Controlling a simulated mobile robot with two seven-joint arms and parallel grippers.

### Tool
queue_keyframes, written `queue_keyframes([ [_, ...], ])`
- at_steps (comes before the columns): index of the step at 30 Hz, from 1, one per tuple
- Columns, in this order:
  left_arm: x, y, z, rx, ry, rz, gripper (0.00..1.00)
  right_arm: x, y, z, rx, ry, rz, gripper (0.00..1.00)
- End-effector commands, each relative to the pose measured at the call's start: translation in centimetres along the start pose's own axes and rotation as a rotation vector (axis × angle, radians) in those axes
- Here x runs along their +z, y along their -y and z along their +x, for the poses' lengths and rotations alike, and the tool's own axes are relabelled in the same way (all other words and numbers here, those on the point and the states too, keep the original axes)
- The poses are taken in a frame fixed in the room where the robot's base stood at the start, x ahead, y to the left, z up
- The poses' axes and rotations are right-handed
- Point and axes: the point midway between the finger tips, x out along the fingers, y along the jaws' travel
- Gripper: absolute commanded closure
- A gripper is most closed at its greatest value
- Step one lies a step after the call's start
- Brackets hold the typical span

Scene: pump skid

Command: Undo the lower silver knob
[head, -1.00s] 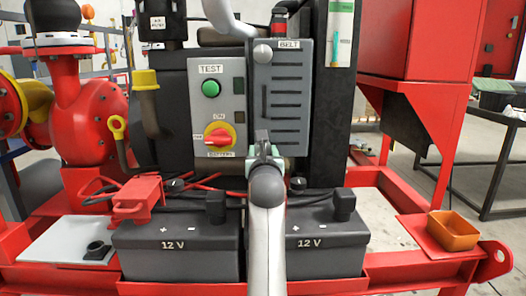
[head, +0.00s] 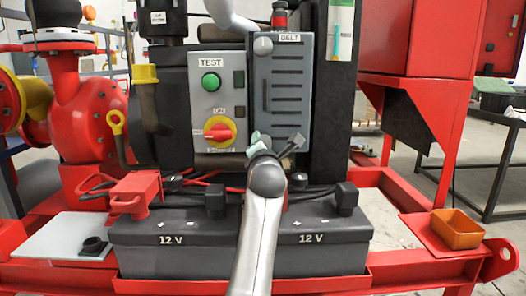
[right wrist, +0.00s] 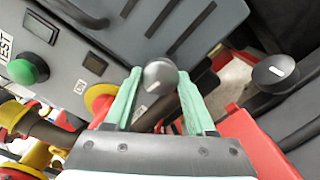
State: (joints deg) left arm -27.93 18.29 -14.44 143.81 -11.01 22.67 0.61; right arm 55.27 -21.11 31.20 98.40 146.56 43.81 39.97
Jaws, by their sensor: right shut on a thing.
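The dark grey, round lower silver knob (right wrist: 160,76) carries a short white mark and sits between the two mint-green fingers of my right gripper (right wrist: 162,92) in the right wrist view. The gripper is shut on it. In the head view my right gripper (head: 262,145) is at the lower edge of the grey BELT cover (head: 283,95) and hides the lower knob. The upper silver knob (head: 263,46) is in plain view at the cover's top left. My left gripper is not in view.
A grey panel with a green button (head: 211,84) and a red-yellow rotary switch (head: 219,131) is left of the cover. Two 12 V batteries (head: 171,258) stand below. Another marked round knob (right wrist: 275,72) is right of the gripper. An orange tray (head: 456,230) is at right.

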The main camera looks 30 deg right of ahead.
Motion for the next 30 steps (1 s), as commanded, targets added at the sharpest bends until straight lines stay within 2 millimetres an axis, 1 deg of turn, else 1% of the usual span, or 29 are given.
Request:
queue_keyframes([
  [1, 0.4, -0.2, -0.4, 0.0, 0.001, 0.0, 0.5, 0.0, 0.0, 0.0, 0.005, 0.003, 0.049, 1.0],
  [15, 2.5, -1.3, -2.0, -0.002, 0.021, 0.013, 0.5, 0.0, -0.1, 0.0, 0.006, 0.003, 0.493, 1.0],
  [23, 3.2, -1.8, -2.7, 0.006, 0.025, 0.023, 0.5, 0.1, -0.1, 0.0, 0.005, 0.003, 0.738, 1.0],
  [30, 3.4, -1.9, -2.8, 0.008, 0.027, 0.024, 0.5, 0.2, -0.2, 0.0, 0.005, 0.003, 0.953, 1.0],
])
